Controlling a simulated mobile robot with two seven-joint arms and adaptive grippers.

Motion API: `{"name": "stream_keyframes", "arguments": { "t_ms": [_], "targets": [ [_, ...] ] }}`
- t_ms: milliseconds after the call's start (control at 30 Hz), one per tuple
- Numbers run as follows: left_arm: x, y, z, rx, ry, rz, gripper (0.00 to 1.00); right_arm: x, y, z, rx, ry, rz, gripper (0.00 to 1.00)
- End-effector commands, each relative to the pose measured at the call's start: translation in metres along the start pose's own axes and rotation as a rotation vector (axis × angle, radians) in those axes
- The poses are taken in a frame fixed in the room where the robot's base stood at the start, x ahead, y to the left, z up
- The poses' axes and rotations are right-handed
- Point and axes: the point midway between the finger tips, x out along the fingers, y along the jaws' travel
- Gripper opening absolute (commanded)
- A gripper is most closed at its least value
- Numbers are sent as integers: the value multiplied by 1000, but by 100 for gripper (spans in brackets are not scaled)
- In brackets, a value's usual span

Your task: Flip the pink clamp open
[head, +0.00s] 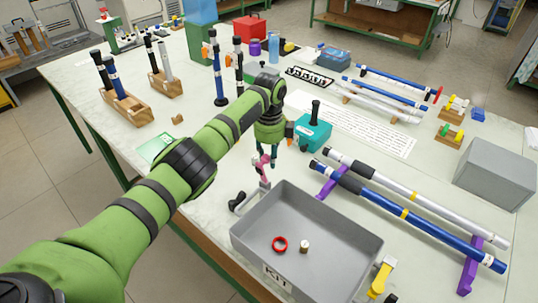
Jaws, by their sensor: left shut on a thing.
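The pink clamp (264,172) is at the near edge of the table, by the left back corner of the grey KIT tray (300,192). Its pink part stands roughly upright; a grey metal part with dark ends lies low to its left. My left gripper (266,157) points down from above and is shut on the upper end of the pink part. The fingers partly cover the clamp, so its exact lever position is hard to tell. My right gripper is not in view.
The tray holds a red ring (280,244) and a small tan cylinder (304,246). A yellow clamp (380,278) stands right of it. Blue and white rods (400,212) lie on purple supports (470,265) to the right. A teal box (312,132) stands just behind my gripper.

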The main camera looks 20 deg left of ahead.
Motion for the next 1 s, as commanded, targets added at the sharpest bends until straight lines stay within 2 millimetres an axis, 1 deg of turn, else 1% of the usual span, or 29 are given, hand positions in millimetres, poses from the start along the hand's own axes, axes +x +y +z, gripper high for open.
{"name": "stream_keyframes", "arguments": {
  "t_ms": [33,167,200,233,533,667,767,1000],
  "targets": [
    [3,-1,-4,4,7,-5,0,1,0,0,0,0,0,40],
    [3,-1,-4,4,7,-5,0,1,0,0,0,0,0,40],
    [3,-1,-4,4,7,-5,47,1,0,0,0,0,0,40],
    [3,-1,-4,4,7,-4,50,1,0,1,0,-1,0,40],
    [0,-1,-1,1,2,-3,50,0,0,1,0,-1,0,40],
    [-9,-2,-1,2,1,-6,50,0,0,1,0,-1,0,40],
    [-26,-2,-1,2,1,-7,50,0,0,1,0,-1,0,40],
    [-78,-4,-2,3,2,-6,50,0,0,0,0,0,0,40]
  ]
}}
